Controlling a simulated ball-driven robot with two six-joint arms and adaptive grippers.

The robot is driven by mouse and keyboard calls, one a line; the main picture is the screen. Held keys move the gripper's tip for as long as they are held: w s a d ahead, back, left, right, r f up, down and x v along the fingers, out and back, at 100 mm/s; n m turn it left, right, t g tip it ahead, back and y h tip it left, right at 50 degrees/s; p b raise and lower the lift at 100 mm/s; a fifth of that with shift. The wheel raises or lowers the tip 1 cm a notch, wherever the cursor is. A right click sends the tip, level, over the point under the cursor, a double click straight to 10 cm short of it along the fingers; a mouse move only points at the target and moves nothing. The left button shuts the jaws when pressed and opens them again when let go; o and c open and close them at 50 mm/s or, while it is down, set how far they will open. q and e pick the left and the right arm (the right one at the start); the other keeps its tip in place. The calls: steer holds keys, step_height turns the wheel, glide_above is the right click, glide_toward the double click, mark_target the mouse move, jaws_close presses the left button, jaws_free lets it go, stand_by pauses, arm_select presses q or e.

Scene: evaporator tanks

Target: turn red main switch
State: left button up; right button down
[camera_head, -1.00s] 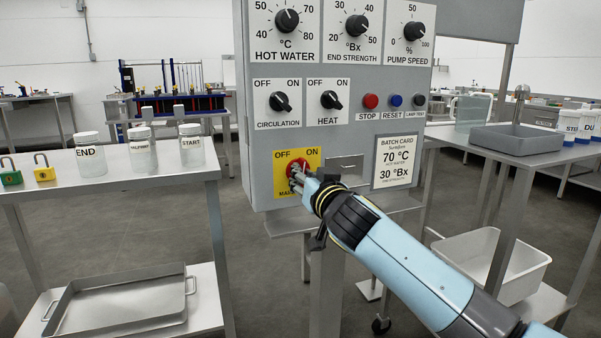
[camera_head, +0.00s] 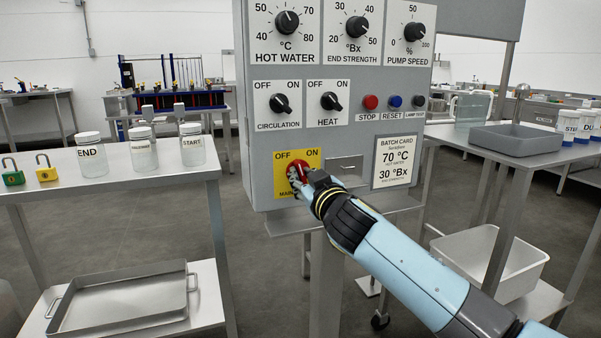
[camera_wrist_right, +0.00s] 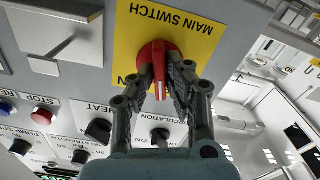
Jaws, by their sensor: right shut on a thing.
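The red main switch (camera_head: 295,176) sits on a yellow plate (camera_head: 313,158) marked OFF and ON, low on the grey control panel (camera_head: 262,132). My right gripper (camera_head: 300,178) reaches it from the lower right and covers part of it. In the right wrist view the red switch (camera_wrist_right: 158,58) shows between the two fingers of my right gripper (camera_wrist_right: 160,84), which are shut on its handle. The yellow plate (camera_wrist_right: 190,28) appears upside down there. The exact angle of the switch is hard to read. My left gripper is not in view.
A batch card (camera_head: 395,160) is to the right of the switch. Red STOP (camera_head: 370,102) and blue RESET (camera_head: 395,101) buttons and several black knobs sit above. A table with jars (camera_head: 92,155) and padlocks (camera_head: 46,168) stands left; a table with a grey basin (camera_head: 515,139) stands right.

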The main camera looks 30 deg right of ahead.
steer(key=shift+f, duration=0.1)
steer(key=shift+n, duration=0.4)
steer(key=shift+n+p, duration=0.3)
steer(key=shift+n, duration=1.3)
steer(key=shift+p, duration=0.3)
steer(key=shift+n, duration=0.7)
steer(key=c, duration=1.3)
jaws_free()
